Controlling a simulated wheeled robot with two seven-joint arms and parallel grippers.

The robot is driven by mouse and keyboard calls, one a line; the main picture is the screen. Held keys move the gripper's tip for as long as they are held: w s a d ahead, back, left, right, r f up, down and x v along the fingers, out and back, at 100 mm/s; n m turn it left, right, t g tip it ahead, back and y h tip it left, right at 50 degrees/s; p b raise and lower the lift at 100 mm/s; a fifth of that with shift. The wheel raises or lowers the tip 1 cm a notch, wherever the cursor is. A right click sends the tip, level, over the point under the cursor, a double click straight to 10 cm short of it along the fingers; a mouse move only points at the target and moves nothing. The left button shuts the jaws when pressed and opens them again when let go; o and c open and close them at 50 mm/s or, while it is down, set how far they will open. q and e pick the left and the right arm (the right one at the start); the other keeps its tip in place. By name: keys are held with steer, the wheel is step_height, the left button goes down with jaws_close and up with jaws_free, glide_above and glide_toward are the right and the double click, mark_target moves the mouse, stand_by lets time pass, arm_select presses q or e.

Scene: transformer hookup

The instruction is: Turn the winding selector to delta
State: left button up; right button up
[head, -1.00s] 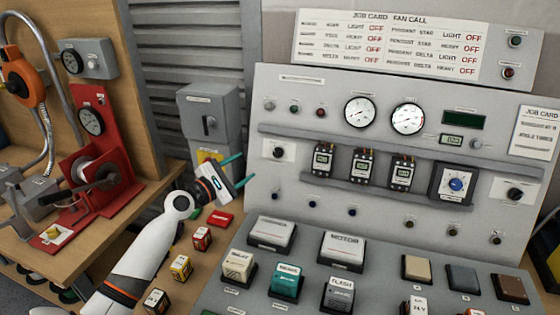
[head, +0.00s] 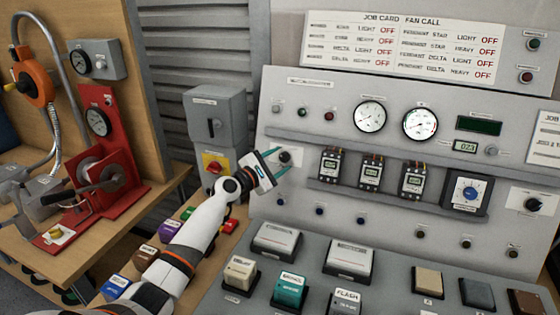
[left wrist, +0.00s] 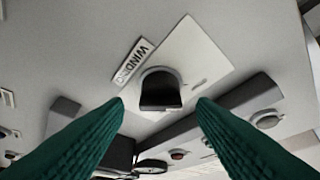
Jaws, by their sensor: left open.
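The winding selector is a black knob on a white plate at the left of the grey panel. In the head view the knob (head: 285,157) is partly hidden near my fingertips. In the left wrist view the black knob (left wrist: 160,92) shows beside a label reading "WINDING" (left wrist: 133,62). My left gripper (head: 284,160) is open, its two green fingers pointing at the knob. In the left wrist view the fingertips (left wrist: 160,101) stand on either side of the knob, apart from it. The knob's exact setting cannot be read. My right gripper is not in view.
A grey box with a red-and-yellow switch (head: 214,165) stands just left of my gripper. Large buttons (head: 277,240) fill the sloping desk below.

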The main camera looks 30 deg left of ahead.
arm_select(q)
steer(key=shift+w, duration=0.5)
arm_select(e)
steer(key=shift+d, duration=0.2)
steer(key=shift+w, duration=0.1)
arm_select(q)
steer(key=c, duration=1)
steer(key=shift+o, duration=0.2)
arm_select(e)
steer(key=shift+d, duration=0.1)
